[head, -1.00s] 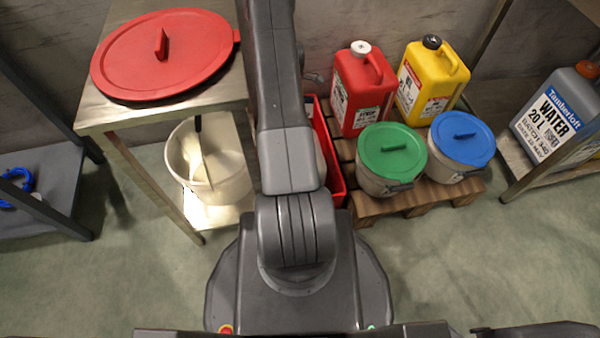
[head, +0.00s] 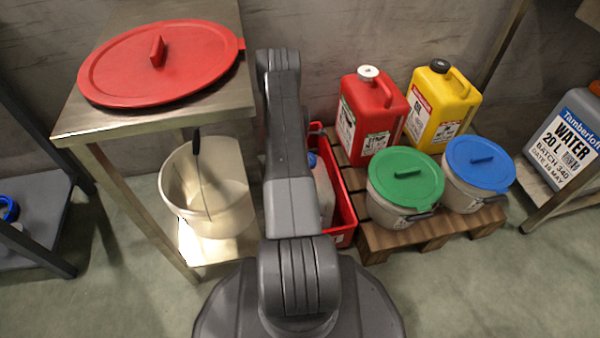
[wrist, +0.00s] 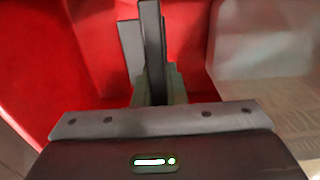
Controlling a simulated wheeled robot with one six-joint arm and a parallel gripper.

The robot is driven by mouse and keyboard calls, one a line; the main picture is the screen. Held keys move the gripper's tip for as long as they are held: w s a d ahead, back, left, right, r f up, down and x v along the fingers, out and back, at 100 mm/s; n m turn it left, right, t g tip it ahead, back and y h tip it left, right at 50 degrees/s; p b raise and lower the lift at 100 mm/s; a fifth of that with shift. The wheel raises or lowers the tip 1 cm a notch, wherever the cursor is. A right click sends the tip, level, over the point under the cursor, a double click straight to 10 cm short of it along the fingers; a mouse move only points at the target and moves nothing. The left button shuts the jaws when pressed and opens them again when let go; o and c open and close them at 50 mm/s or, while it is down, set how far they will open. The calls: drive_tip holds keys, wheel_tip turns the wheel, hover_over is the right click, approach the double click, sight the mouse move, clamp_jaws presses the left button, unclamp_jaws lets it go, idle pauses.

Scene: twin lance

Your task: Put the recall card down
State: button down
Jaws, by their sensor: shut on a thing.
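My gripper shows in the wrist view (wrist: 158,88), its jaws closed on a thin grey piece (wrist: 152,40) seen nearly edge-on. I take this for the recall card; no face or print on it can be read. Red walls (wrist: 40,60) lie behind and to the left of the jaws, close by. Whether the held piece touches them I cannot tell. In the head view my arm hides the gripper. A red crate (head: 344,190) stands on the floor partly behind that arm, with a pale container with a blue cap (head: 324,192) inside.
A pallet (head: 390,236) right of the crate carries a red canister (head: 370,115), a yellow canister (head: 440,105), a green-lidded tub (head: 405,185) and a blue-lidded tub (head: 478,172). A metal stand (head: 85,122) at left holds a red lid (head: 160,68) above an open white pail (head: 210,195).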

wheel_tip(320, 180, down, 5)
drive_tip(key=shift+b, duration=0.85)
drive_tip(key=shift+r, duration=0.1)
drive_tip(key=c, duration=1.9)
unclamp_jaws()
drive_tip(key=o, duration=0.4)
wheel_tip(320, 180, up, 12)
drive_tip(key=p, duration=0.4)
